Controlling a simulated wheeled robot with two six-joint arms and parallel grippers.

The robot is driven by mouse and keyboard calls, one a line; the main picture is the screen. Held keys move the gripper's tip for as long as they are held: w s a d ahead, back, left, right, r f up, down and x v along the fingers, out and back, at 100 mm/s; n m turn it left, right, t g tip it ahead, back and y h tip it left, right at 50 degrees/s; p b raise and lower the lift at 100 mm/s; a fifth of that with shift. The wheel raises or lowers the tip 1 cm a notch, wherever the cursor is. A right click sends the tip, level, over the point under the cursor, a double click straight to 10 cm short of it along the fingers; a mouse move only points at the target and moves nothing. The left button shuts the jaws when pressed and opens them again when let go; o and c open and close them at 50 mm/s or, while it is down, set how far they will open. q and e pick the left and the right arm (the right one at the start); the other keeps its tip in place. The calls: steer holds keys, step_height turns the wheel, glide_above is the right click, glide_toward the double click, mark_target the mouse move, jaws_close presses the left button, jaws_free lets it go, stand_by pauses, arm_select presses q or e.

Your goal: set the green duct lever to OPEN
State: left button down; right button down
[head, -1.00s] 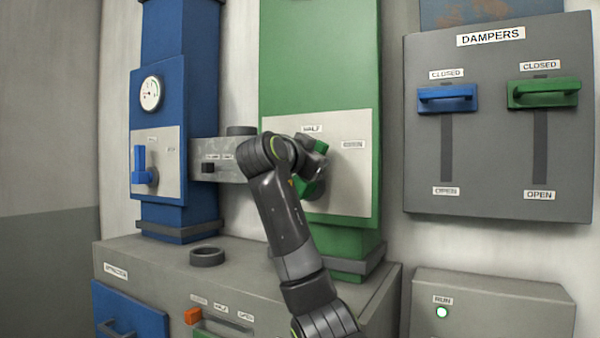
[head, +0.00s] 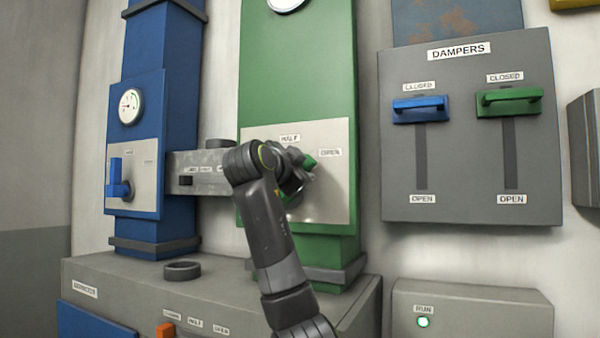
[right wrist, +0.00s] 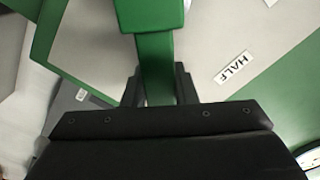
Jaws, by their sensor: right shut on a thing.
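The green duct lever (head: 310,162) is on the pale panel (head: 335,200) of the green duct. Its green tip shows just beside my right gripper (head: 298,168), to the left of the OPEN label (head: 330,152) and below and right of the HALF label (head: 290,138). The gripper hides most of the lever and its pivot. In the right wrist view, the lever's green bar (right wrist: 155,70) runs between the two fingers of my right gripper (right wrist: 158,88), which is shut on it. My left gripper is not in view.
A blue duct with a blue lever (head: 115,175) stands to the left. A grey box (head: 195,180) sits between the ducts. The DAMPERS board (head: 470,160) on the right has blue and green handles, both near CLOSED. A black ring (head: 183,270) lies on the cabinet top.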

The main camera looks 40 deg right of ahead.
steer(key=c, duration=1.2)
jaws_free()
steer(key=shift+o, duration=0.2)
steer(key=shift+s+a+f+b, duration=0.1)
steer(key=shift+s+a+b, duration=0.1)
steer(key=shift+a+b, duration=0.15)
steer(key=b+v, duration=0.5)
steer(key=v, duration=1.1)
steer(key=shift+a, duration=0.35)
